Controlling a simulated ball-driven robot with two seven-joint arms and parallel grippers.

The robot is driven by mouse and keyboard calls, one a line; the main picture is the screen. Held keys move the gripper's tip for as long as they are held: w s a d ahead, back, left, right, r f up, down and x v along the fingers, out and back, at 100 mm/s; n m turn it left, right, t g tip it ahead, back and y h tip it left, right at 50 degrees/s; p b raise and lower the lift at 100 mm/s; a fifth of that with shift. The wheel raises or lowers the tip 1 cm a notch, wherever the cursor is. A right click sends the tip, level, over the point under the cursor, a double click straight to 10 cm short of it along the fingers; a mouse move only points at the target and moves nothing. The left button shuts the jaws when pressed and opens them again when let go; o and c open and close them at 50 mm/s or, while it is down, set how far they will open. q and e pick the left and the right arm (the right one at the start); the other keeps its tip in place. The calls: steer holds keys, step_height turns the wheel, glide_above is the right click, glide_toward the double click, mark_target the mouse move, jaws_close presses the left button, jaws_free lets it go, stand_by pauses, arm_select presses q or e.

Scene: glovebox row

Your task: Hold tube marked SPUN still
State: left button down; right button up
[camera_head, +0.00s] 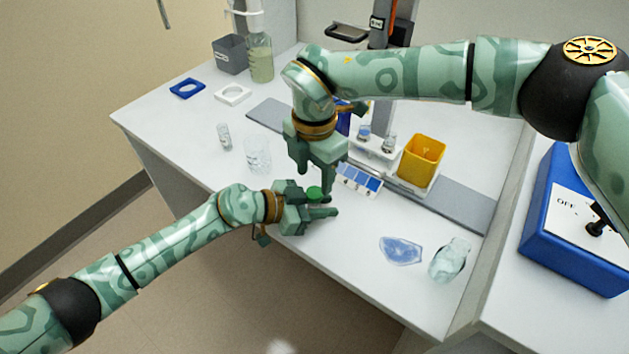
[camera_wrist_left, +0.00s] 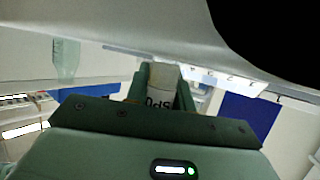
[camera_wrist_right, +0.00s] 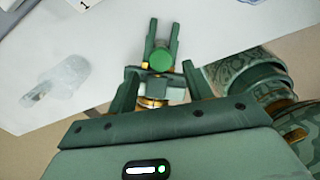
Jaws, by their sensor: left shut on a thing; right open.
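The tube marked SPUN (camera_wrist_left: 160,90) is a pale tube with dark lettering, partly readable in the left wrist view. Its round green cap shows in the head view (camera_head: 314,193) and in the right wrist view (camera_wrist_right: 161,60). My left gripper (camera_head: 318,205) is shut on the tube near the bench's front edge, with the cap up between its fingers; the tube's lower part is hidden. My right gripper (camera_head: 329,188) is open and points down just above the cap. In the right wrist view, the cap lies between and beyond its fingers (camera_wrist_right: 162,85).
Behind stand a white rack (camera_head: 375,157) with vials, a yellow bin (camera_head: 422,160) and a blue-and-white card strip (camera_head: 359,181). A clear beaker (camera_head: 257,157) and a small vial (camera_head: 224,136) stand left. A blue dish (camera_head: 401,251) and a glass jar (camera_head: 450,259) lie right.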

mark_target(315, 191)
steer(key=shift+s+r, duration=0.1)
steer(key=shift+r, duration=0.1)
steer(key=shift+c, duration=0.3)
steer(key=r+m, duration=0.1)
steer(key=m, duration=0.1)
steer(key=r+m, duration=0.2)
steer(key=m, duration=0.1)
steer(key=shift+a+r+m, duration=0.3)
steer(key=shift+r, duration=0.05)
steer(key=shift+d+f+m, duration=0.15)
steer(key=shift+d+m, duration=0.15)
steer(key=shift+m, duration=0.1)
step_height(315, 191, down, 8)
steer(key=shift+r, duration=0.1)
steer(key=c, duration=1)
steer(key=n, duration=0.6)
steer(key=shift+c, duration=0.2)
